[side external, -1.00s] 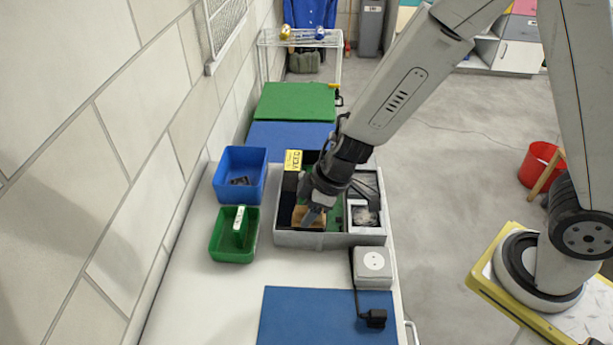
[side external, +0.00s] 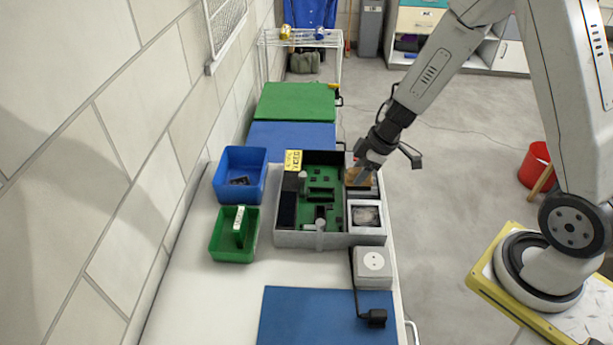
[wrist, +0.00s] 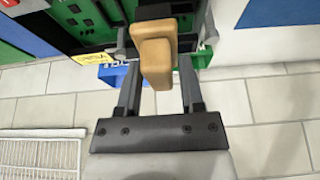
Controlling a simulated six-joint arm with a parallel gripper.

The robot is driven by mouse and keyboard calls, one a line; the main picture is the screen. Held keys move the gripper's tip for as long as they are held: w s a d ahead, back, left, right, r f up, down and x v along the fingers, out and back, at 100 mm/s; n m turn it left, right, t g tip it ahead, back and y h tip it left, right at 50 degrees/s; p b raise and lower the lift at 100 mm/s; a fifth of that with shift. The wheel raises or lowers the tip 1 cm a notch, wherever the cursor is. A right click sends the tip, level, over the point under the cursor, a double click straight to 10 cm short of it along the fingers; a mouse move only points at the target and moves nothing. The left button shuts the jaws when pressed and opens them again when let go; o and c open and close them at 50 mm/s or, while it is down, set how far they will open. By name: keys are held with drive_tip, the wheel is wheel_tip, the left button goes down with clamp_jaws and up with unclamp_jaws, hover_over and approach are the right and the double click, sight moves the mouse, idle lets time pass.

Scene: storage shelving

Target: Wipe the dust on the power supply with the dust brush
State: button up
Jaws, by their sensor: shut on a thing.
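The dust brush, with a tan wooden body (side external: 357,178), is held in my gripper (side external: 362,168). Its wooden body also shows between the fingers in the wrist view (wrist: 156,55); its bristles are not clearly seen. My gripper is over the far right part of the open computer case (side external: 292,240). What looks like the power supply (side external: 366,216) is a light-framed box in the case's near right corner, with a grey dusty patch on top. The brush is beyond it and apart from it. I cannot tell whether the brush touches anything in the case.
A green circuit board (side external: 318,215) lies inside the case. A blue bin (side external: 240,158) and a green bin (side external: 233,253) stand to the left.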

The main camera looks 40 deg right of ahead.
drive_tip(key=shift+s+d+f, duration=0.1)
drive_tip(key=shift+d, duration=0.65)
drive_tip(key=shift+s+d+f, duration=0.1)
drive_tip(key=shift+d, duration=0.65)
